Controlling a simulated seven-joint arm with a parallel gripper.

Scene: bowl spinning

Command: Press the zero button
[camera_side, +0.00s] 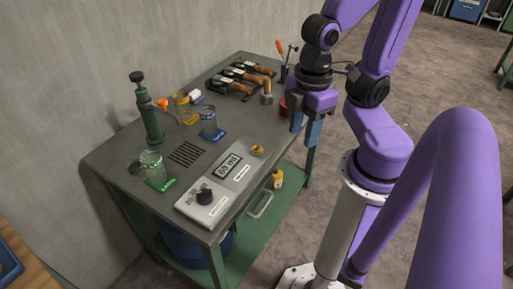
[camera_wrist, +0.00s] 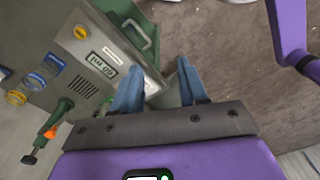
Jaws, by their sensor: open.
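A light control panel (camera_side: 225,187) lies at the table's front edge, with a display (camera_side: 230,165) reading "60 ml" and a black knob (camera_side: 205,196). A round yellow button (camera_side: 257,150) sits at its far right end, with a label too small to read. The wrist view shows the button (camera_wrist: 80,32) and the display (camera_wrist: 103,65) at the upper left. My gripper (camera_side: 305,127) is open and empty, fingers pointing down, to the right of the button and apart from it, beyond the table's right edge. Its blue fingers (camera_wrist: 158,74) also show in the wrist view.
Glass beakers on blue (camera_side: 212,134), yellow and green (camera_side: 161,184) mats stand on the table. A green cylinder (camera_side: 151,125) stands at the back left. Wooden-handled tools (camera_side: 250,76) lie at the far end. A small yellow bottle (camera_side: 278,178) is below the tabletop.

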